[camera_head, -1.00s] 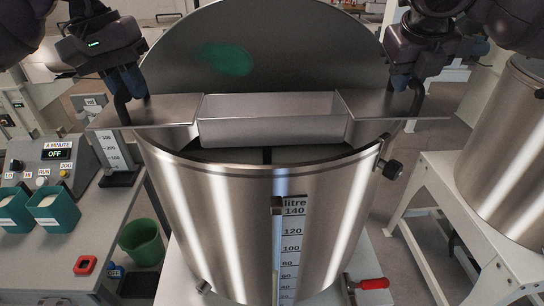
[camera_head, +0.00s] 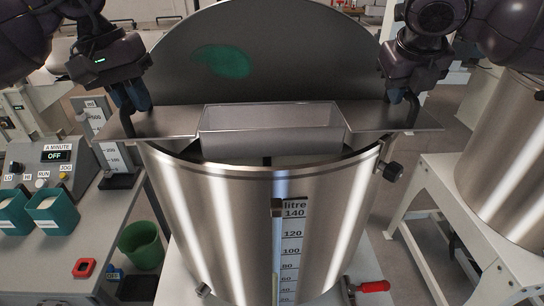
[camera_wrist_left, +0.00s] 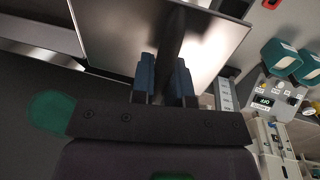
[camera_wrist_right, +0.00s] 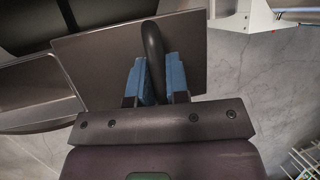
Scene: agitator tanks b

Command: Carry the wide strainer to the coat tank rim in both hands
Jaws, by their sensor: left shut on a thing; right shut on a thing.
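The wide strainer (camera_head: 272,117) is a grey metal trough with a flat wing on each side. It lies across the mouth of the large steel tank (camera_head: 235,215), its wings reaching past the rim on both sides. Whether the wings touch the rim or sit just above it I cannot tell. My left gripper (camera_head: 131,97) is shut on the dark handle of the left wing (camera_head: 170,121). My right gripper (camera_head: 399,90) is shut on the dark upright handle (camera_wrist_right: 153,48) of the right wing (camera_head: 385,117). In the left wrist view the left handle is mostly in shadow between the blue fingers.
The tank's raised round lid (camera_head: 265,50) stands behind the strainer, with a green patch. A black knob (camera_head: 393,171) sticks out at the rim's right. A control box (camera_head: 45,165) and teal bins (camera_head: 52,211) stand left; another steel tank (camera_head: 510,165) stands right.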

